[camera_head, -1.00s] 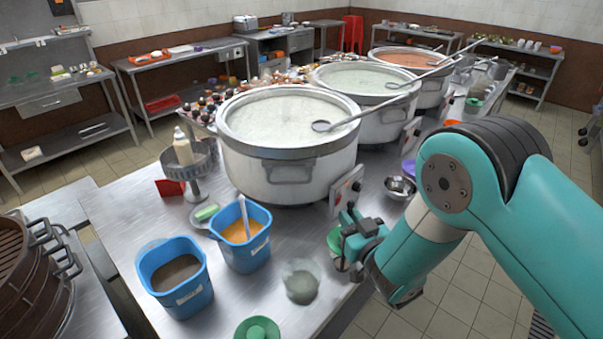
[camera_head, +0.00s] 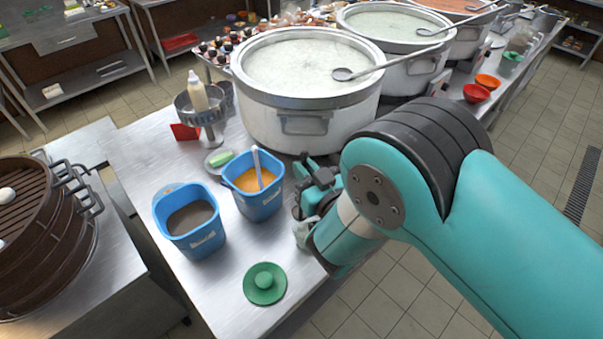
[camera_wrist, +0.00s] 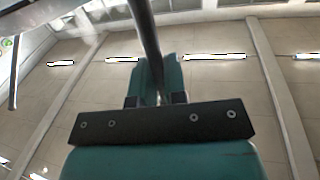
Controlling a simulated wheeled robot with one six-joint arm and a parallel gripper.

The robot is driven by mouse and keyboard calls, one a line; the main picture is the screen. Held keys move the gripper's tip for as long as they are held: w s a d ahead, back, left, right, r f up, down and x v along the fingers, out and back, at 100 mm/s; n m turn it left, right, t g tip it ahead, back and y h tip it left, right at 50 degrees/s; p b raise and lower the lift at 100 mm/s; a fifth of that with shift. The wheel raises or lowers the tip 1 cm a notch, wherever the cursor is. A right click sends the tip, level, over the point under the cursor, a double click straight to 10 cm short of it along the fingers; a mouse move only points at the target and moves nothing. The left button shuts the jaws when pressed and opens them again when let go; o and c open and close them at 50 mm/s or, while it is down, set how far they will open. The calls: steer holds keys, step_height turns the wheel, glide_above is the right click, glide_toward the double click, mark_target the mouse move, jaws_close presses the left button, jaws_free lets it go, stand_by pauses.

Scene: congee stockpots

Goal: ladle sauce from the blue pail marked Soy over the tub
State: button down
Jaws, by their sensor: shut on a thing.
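Two blue pails stand on the steel counter. The left pail (camera_head: 190,222) holds dark brown liquid; the right pail (camera_head: 254,188) holds orange sauce with a pale handle (camera_head: 257,165) standing in it. Both have white label text too small to read, so I cannot tell which says Soy. A clear tub (camera_head: 303,233) with greyish contents is right of the pails, mostly hidden by my arm. My gripper (camera_head: 318,180) is above the counter, right of the orange pail. In the wrist view, my gripper (camera_wrist: 158,98) is shut on a dark rod (camera_wrist: 143,30), whose far end is out of view.
A large white stockpot (camera_head: 307,122) with a ladle (camera_head: 360,68) across its rim stands behind the gripper. A green lid (camera_head: 265,283) lies near the front edge. A bottle on a stand (camera_head: 198,95) is behind the pails. Brown steamers (camera_head: 35,235) are at left.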

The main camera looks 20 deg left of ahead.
steer(key=shift+w+d+f+b, duration=0.1)
steer(key=shift+d+f+b, duration=0.35)
steer(key=shift+b, duration=1.4)
steer(key=f+b, duration=0.1)
steer(key=b, duration=0.1)
steer(key=f+m+b, duration=0.1)
steer(key=b, duration=0.1)
steer(key=shift+w+d+f, duration=0.2)
steer(key=shift+d+f, duration=0.15)
steer(key=shift+b, duration=0.4)
